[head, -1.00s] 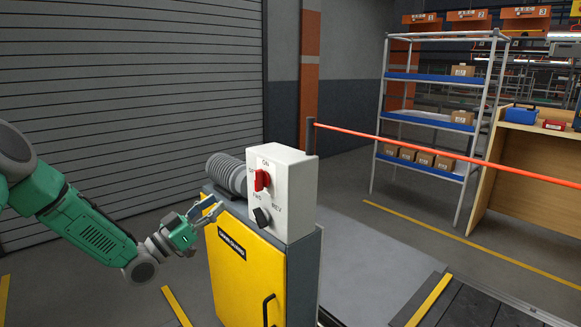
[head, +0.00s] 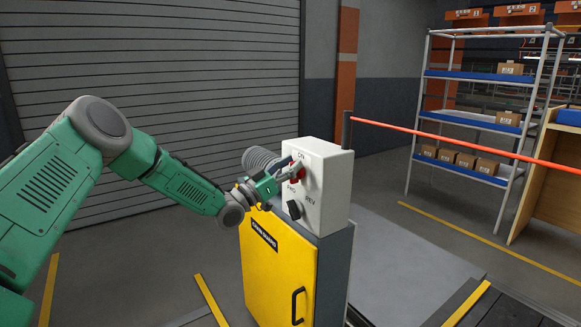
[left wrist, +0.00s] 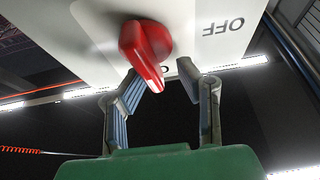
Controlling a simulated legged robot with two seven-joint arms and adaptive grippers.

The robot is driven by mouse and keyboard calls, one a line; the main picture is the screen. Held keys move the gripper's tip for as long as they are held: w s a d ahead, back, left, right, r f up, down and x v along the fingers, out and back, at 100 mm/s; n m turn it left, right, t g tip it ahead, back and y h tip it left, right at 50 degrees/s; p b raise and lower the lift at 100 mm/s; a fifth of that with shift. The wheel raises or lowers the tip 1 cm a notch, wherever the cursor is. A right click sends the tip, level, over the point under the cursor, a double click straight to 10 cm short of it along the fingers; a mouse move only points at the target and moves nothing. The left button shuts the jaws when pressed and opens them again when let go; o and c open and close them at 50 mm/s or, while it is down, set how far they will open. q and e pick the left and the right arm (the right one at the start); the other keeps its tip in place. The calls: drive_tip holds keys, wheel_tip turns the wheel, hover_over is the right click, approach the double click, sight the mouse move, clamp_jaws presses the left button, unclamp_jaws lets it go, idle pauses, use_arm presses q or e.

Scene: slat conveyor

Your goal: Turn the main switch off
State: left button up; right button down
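The main switch is a red rotary handle (head: 296,174) on the front of a white control box (head: 325,185), partly hidden by my left gripper in the head view. In the left wrist view the red handle (left wrist: 143,50) points toward a mostly covered label starting with "O"; the OFF label (left wrist: 223,27) is upside down to its right. My left gripper (left wrist: 150,86) is open, its fingers on either side of the handle's tip, with visible gaps. In the head view the left gripper (head: 286,172) is at the switch. My right gripper is not in view.
A black FWD/REV knob (head: 293,209) sits below the switch. The box stands on a yellow cabinet (head: 275,265) with a black handle.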

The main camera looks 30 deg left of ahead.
use_arm(q)
drive_tip(key=shift+d+r, duration=0.2)
drive_tip(key=shift+d, duration=0.5)
drive_tip(key=shift+w+a, duration=0.1)
clamp_jaws()
drive_tip(key=shift+a+f, duration=0.35)
drive_tip(key=shift+a, duration=0.1)
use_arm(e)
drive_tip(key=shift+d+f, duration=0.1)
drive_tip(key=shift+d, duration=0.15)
use_arm(q)
drive_tip(key=shift+d, duration=0.15)
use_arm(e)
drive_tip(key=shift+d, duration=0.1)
use_arm(q)
drive_tip(key=shift+n, duration=0.5)
